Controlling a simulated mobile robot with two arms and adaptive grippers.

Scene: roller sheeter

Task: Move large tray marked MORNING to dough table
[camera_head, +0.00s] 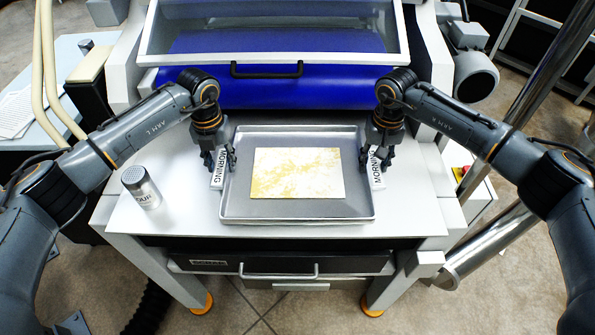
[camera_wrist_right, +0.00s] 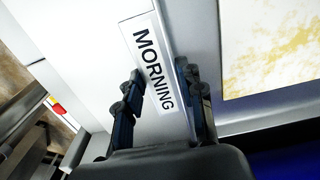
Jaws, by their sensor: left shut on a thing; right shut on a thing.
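The large metal tray (camera_head: 300,212) with white MORNING labels on its left and right sides lies on the white table of the sheeter. A flat, pale yellow-flecked sheet (camera_head: 298,173) lies in it. My left gripper (camera_head: 219,165) is shut on the tray's left side by its label. My right gripper (camera_head: 376,162) is shut on the tray's right side. In the right wrist view the right gripper (camera_wrist_right: 160,100) has its fingers on both sides of the MORNING label (camera_wrist_right: 152,68), and the sheet (camera_wrist_right: 270,45) shows beyond. I cannot make out the dough table for sure.
The blue roller belt (camera_head: 280,90) with a clear guard and black handle (camera_head: 267,70) stands behind the tray. A flour shaker (camera_head: 141,187) stands on the table left of the tray. A side table with papers (camera_head: 18,115) is at the left. A metal post (camera_head: 550,70) rises at the right.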

